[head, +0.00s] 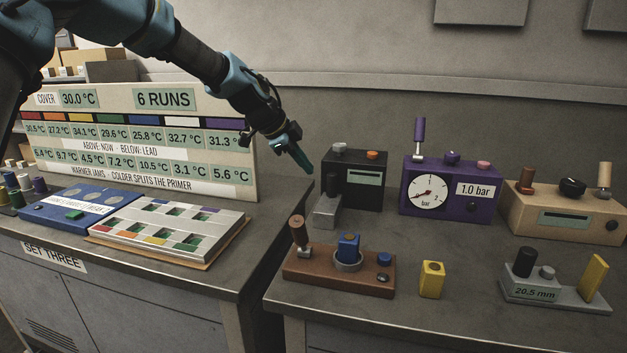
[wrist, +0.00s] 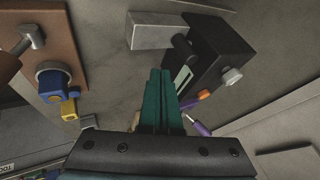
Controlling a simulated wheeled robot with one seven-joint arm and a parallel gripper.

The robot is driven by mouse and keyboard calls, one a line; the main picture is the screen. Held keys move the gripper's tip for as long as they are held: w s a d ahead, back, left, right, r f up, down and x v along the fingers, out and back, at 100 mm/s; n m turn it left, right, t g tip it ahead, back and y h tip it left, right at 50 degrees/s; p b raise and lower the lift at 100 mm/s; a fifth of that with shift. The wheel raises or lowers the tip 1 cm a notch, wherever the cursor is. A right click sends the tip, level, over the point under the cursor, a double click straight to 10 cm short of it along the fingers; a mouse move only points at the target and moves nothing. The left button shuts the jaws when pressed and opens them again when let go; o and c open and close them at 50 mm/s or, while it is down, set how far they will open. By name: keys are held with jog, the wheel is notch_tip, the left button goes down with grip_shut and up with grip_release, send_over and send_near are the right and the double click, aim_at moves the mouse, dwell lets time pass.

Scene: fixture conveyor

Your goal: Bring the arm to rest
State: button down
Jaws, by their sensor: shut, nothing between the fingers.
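My gripper (head: 301,160) hangs in the air at the end of my arm, which reaches in from the upper left in the head view. Its teal fingers are together and hold nothing; they also show in the wrist view (wrist: 160,85). In the head view the fingertips are just left of the black device (head: 362,187) with the orange knob. In the wrist view the black device (wrist: 215,60) lies beyond and to the right of the fingers. I see no contact between the fingers and anything.
Below stand a brown fixture (head: 330,272) with a blue block (head: 348,246), a yellow block (head: 432,280) and a grey gauge (head: 550,292). A purple gauge box (head: 450,190) and a tan box (head: 565,215) stand behind. A sign board (head: 150,185) and a slotted tray (head: 120,232) are left.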

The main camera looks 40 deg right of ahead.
jog(key=shift+a+r, duration=0.4)
jog(key=shift+r, duration=0.1)
jog(key=w+a+f+n+t+y, duration=0.15)
jog(key=a+n, duration=0.25)
jog(key=a, duration=0.5)
jog(key=w+a+f+n+y, duration=0.1)
jog(key=w+a+f+n, duration=0.2)
jog(key=a, duration=0.7)
jog(key=w+a+f+n+t+y, duration=0.1)
jog(key=w+a+n+y, duration=0.15)
jog(key=a+n, duration=0.45)
jog(key=s+a+f+n, duration=0.1)
jog(key=s+a+n, duration=0.2)
jog(key=a, duration=0.6)
jog(key=s+a+f+n+y, duration=0.1)
jog(key=s+a+n, duration=0.2)
jog(key=a, duration=0.7)
jog(key=s+a+f+n+y, duration=0.1)
jog(key=s+a+n, duration=0.3)
jog(key=a+n, duration=0.3)
jog(key=a, duration=0.3)
jog(key=shift+f, duration=0.2)
